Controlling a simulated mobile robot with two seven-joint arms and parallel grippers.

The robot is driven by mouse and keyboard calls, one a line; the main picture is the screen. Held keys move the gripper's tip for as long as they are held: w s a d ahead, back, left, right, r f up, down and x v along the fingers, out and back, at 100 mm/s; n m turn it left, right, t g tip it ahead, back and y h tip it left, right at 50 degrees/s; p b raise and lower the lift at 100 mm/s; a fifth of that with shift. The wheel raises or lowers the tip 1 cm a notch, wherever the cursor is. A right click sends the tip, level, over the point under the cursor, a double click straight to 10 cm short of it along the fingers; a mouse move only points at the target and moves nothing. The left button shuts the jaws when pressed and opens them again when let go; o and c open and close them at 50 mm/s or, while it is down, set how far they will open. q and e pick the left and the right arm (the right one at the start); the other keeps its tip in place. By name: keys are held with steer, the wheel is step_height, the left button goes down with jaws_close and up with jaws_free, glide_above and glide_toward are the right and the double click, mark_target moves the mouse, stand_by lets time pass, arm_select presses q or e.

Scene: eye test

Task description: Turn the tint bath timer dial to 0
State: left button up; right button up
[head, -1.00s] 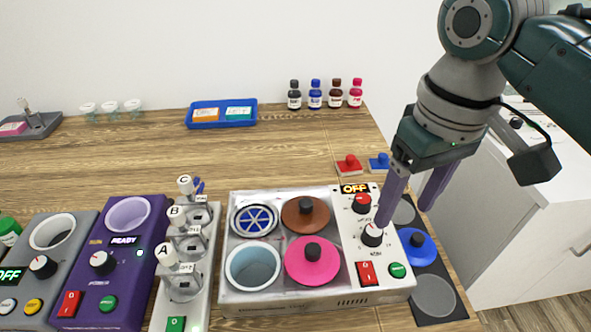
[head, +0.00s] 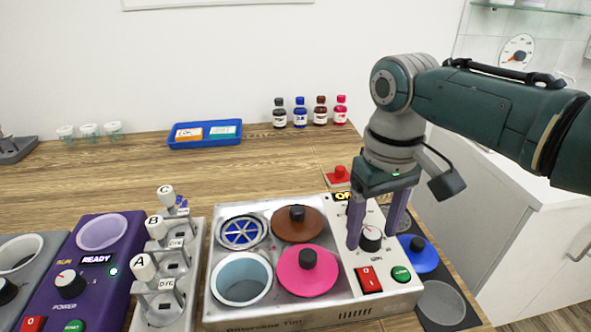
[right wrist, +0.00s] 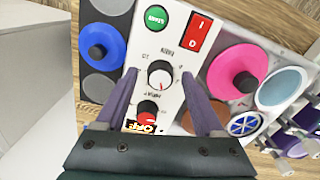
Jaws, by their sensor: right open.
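The tint bath (head: 335,312) is a silver box with four wells and a white control panel at its right. A black-and-white dial (head: 370,238) sits mid-panel, and it shows in the right wrist view (right wrist: 161,75) with a small red mark on its wrist side. The print around it is too small to read surely. My right gripper (head: 372,241) is open, with one purple finger on each side of this dial; in the right wrist view (right wrist: 159,76) gaps show between fingers and dial. A red-topped knob (right wrist: 147,115) and an OFF display (right wrist: 145,126) are nearer the wrist. My left gripper is out of view.
A red switch (head: 369,279) and green button (head: 401,274) sit in front of the dial. Pink (head: 307,270) and brown (head: 297,222) lids cover two wells. A dark mat with a blue lid (head: 420,254) lies right. A purple heater (head: 95,270) stands left.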

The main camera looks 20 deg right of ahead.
steer(key=shift+f, duration=0.1)
jaws_close()
stand_by(0.6)
